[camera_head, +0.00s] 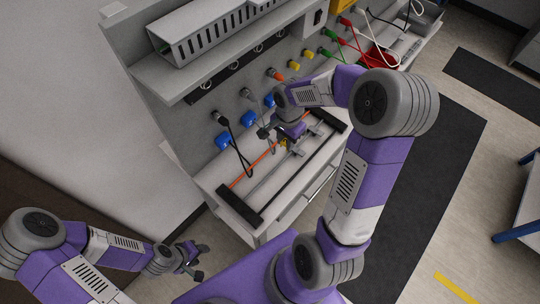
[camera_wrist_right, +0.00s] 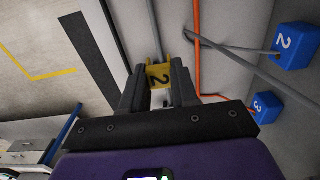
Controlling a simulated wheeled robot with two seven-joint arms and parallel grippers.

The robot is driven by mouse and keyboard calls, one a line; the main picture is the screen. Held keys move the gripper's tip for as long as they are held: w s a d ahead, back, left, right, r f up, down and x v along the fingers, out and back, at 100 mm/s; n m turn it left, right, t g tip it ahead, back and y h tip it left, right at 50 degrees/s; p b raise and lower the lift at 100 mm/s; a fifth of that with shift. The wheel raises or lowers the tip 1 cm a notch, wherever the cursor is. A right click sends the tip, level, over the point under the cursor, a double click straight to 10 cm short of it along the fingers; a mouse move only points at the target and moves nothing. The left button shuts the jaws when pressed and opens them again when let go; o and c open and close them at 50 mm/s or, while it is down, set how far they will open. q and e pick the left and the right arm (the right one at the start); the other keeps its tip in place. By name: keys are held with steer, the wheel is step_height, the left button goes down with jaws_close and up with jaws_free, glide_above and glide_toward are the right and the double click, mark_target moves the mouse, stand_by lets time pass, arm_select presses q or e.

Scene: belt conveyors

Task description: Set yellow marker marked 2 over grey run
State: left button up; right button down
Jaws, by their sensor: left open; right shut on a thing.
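The yellow marker marked 2 (camera_wrist_right: 159,75) is held between the fingertips of my right gripper (camera_wrist_right: 158,84), which is shut on it. In the head view my right gripper (camera_head: 282,137) is low over the work surface, and a bit of the yellow marker (camera_head: 284,143) shows below it. The grey run (camera_wrist_right: 154,30) leads up to the marker in the right wrist view; I cannot tell whether the marker touches it. In the head view the grey run (camera_head: 264,181) lies beside an orange run (camera_head: 253,166). My left gripper (camera_head: 191,262) is open and empty, away from the bench.
Blue blocks marked 2 (camera_wrist_right: 290,45) and 3 (camera_wrist_right: 267,107) are beside the runs. Another grey cable (camera_wrist_right: 240,60) crosses the orange run. Black end bars (camera_head: 240,207) bound the runs. The back panel (camera_head: 195,118) carries coloured plugs, with a slotted duct (camera_head: 215,45) on a shelf above.

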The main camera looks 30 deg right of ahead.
glide_above(285, 158)
step_height(285, 158, down, 4)
steer(key=shift+s+f, duration=0.1)
steer(key=shift+f, duration=0.05)
step_height(285, 158, down, 4)
steer(key=shift+r+b, duration=0.15)
steer(key=shift+b, duration=0.3)
steer(key=shift+f, duration=0.3)
steer(key=c, duration=0.9)
jaws_free()
steer(key=shift+o, duration=0.2)
steer(key=shift+r, duration=0.15)
